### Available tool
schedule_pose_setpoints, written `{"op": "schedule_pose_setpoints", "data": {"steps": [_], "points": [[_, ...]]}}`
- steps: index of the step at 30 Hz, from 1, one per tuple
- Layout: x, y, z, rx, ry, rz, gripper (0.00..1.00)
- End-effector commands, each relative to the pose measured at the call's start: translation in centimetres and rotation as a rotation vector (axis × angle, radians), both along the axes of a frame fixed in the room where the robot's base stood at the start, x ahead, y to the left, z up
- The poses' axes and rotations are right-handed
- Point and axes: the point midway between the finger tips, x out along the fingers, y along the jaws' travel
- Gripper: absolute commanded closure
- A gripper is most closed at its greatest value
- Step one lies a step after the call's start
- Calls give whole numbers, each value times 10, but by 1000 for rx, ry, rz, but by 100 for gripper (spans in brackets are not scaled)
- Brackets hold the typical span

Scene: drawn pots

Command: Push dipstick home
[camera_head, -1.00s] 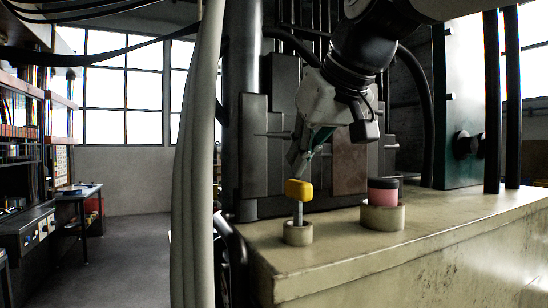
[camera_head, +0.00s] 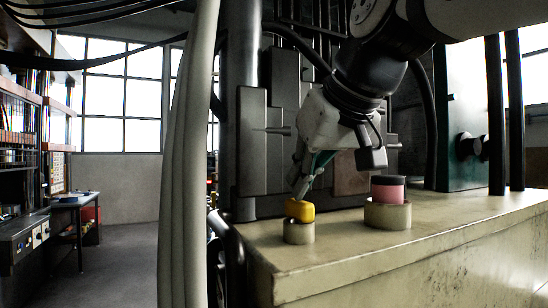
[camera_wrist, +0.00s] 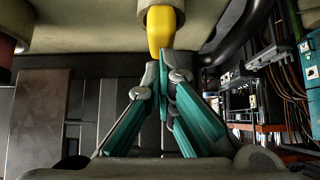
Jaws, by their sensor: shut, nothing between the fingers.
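The dipstick's yellow handle (camera_head: 299,210) sits down at the top of a short pale tube (camera_head: 299,232) on the machine's top, with no shaft showing between them. My gripper (camera_head: 303,190) is shut and empty, coming down from above, with its fingertips at the handle's top in the head view. In the wrist view the yellow handle (camera_wrist: 165,28) is straight ahead of the closed fingertips (camera_wrist: 163,70), against the pale tube's mouth (camera_wrist: 162,10). The tips appear to touch the handle or lie very close to it.
A pink cap with a dark top (camera_head: 388,190) stands in a wider pale collar (camera_head: 387,214) to the right. Dark upright panels (camera_head: 255,150) stand behind. A thick pale hose (camera_head: 190,160) hangs at left. The machine top (camera_head: 450,215) is clear at right.

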Motion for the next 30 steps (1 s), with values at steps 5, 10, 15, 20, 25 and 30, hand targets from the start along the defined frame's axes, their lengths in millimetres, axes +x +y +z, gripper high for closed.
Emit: {"op": "schedule_pose_setpoints", "data": {"steps": [5, 10, 15, 20, 25, 30], "points": [[-1, -1, -6, -6, 17, 0, 100], [-2, 0, -2, -7, 20, 0, 100], [-6, 1, 17, -4, 14, 0, 100], [-10, 3, 39, -2, 7, -1, 100], [-28, -5, 63, 0, -2, -2, 100], [-50, -14, 87, 0, -1, -1, 100]]}}
